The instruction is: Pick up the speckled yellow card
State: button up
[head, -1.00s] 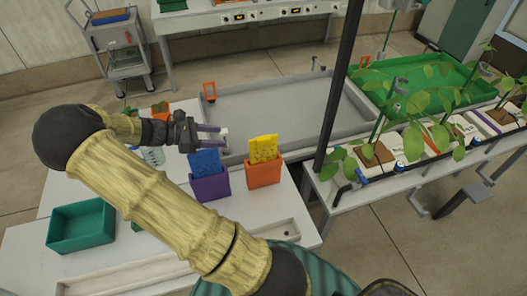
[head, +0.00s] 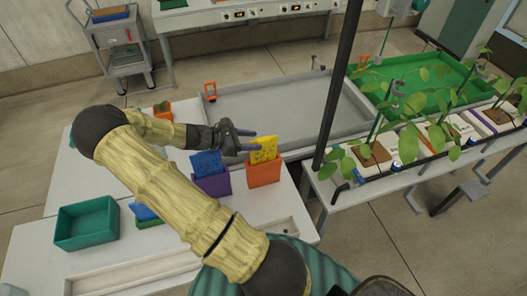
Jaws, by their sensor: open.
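The speckled yellow card (head: 264,149) stands upright in an orange holder (head: 264,173) on the white table, its upper part showing above the rim. My gripper (head: 252,140) is open, with its purple-grey fingers reaching right toward the card's upper left edge. I cannot tell whether a finger touches the card or only overlaps it in the picture. The hand is above and behind the blue card.
A speckled blue card (head: 206,163) stands in a purple holder (head: 213,183) just left of the orange one. A teal bin (head: 86,225) sits at the left. A dark post (head: 338,90) rises right of the holders. A grey tray (head: 270,105) lies behind.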

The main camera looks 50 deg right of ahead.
aim_at(257, 140)
jog(key=shift+d, duration=0.1)
jog(key=p+x, duration=0.2)
jog(key=x, duration=0.1)
jog(key=w+x, duration=0.1)
jog(key=shift+s+d+f+p, duration=0.2)
jog(key=shift+d+f+p, duration=0.15)
jog(key=shift+f+p, duration=0.05)
jog(key=shift+s+d+f, duration=0.1)
jog(key=shift+s, duration=0.1)
grip_shut()
